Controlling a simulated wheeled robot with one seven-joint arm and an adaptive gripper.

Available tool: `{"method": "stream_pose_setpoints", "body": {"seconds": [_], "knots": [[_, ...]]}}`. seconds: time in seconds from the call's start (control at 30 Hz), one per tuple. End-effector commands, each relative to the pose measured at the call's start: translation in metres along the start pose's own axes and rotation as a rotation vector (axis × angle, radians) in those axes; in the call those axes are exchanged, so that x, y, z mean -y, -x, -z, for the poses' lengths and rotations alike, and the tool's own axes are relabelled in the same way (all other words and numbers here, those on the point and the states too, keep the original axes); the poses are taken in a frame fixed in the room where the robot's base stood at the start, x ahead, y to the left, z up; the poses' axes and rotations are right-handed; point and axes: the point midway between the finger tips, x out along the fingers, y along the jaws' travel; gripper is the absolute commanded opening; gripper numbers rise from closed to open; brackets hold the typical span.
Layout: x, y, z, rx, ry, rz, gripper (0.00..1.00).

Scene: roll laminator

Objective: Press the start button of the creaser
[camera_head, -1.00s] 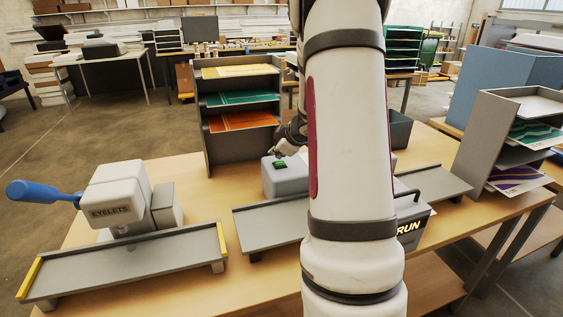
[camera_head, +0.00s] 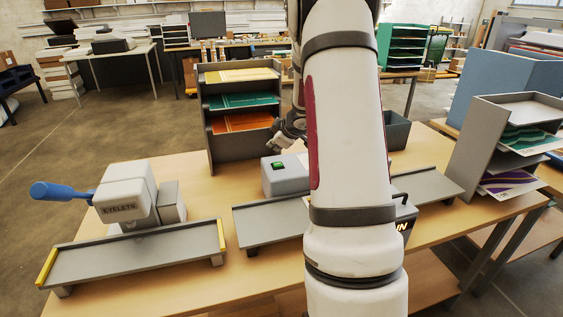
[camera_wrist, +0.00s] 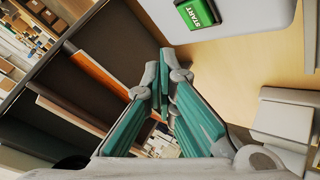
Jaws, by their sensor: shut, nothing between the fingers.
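The creaser is a grey machine (camera_head: 288,183) in the middle of the table, with a flat bed running left and right of it. Its green start button (camera_head: 277,168) is on top of the housing. In the wrist view the button (camera_wrist: 198,12) reads START at the top edge. My gripper (camera_head: 273,148) is behind and above the housing, apart from the button. In the wrist view my gripper (camera_wrist: 160,78) is shut and empty, its fingertips below and left of the button. My arm hides the creaser's middle.
An eyelet machine (camera_head: 125,200) with a blue handle stands at the left. A grey shelf rack (camera_head: 236,146) with coloured sheets stands behind the creaser, close to my gripper. Another rack (camera_head: 478,150) is at the right. The table (camera_head: 170,162) is bare between the machines.

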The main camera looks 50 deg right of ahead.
Motion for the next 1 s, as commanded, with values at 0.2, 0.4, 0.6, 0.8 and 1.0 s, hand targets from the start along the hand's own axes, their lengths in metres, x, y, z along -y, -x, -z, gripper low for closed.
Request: {"method": "stream_pose_setpoints", "body": {"seconds": [0.2,0.4,0.6,0.8,1.0], "knots": [[-0.0048,0.0098,0.0050,-0.001,0.001,0.002,0.00],[-0.0076,0.0129,0.0076,-0.001,0.000,0.001,0.00],[-0.0075,0.0115,0.0082,0.000,0.000,0.000,0.00],[-0.0075,0.0116,0.0082,0.000,0.000,0.000,0.00],[-0.0075,0.0117,0.0081,0.000,0.000,0.000,0.00]]}}
